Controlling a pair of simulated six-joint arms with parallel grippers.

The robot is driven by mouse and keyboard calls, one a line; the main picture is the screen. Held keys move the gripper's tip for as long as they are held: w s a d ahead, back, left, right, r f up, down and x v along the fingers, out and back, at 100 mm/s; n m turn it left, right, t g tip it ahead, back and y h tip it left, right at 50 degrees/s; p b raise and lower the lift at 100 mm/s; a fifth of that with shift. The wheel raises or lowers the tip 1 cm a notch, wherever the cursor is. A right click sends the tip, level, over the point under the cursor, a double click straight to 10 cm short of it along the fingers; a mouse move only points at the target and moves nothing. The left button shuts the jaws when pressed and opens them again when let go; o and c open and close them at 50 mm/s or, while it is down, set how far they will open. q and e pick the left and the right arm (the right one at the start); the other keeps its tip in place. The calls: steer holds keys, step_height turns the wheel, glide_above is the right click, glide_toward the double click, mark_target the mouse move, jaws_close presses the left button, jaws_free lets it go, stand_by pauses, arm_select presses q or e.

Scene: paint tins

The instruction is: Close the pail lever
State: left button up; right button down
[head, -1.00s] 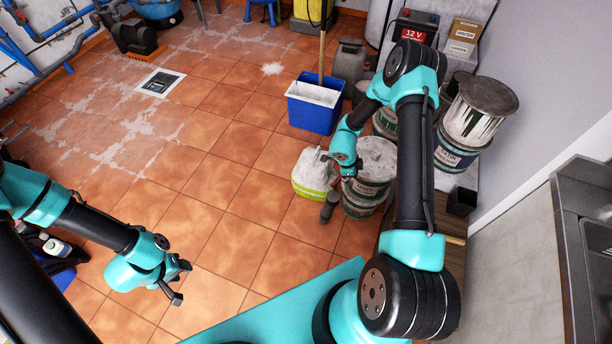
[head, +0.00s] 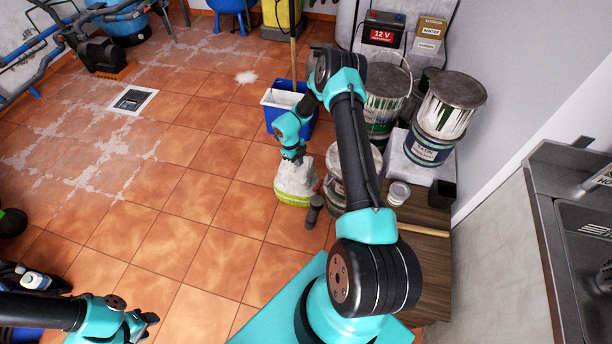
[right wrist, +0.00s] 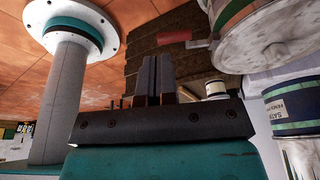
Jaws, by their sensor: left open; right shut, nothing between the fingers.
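In the right wrist view a grey-white pail or tin (right wrist: 270,40) fills the upper right. A reddish bar (right wrist: 175,37) with a grey end points toward its side; I cannot tell whether this is the lever or whether it is attached. My right gripper (right wrist: 158,75) is shut and empty, apart from the bar. In the head view its fingers are hard to make out by the sack. My left gripper (head: 150,318) is open and empty, low over the floor at the lower left.
A white and green sack (head: 293,184) and a dark cylinder (head: 314,210) are near the pail. A blue bucket (head: 277,118) with a mop stands behind. Paint tins (head: 428,147) are stacked at the right, by a small white tin (head: 398,192). The tiled floor at left is largely clear.

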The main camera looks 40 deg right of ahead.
steer(key=s+d+f, duration=0.1)
steer(key=s+f, duration=0.5)
steer(key=f, duration=0.4)
steer(key=shift+s+f, duration=0.15)
steer(key=shift+s, duration=0.15)
steer(key=shift+s+d, duration=0.1)
steer(key=shift+d, duration=0.05)
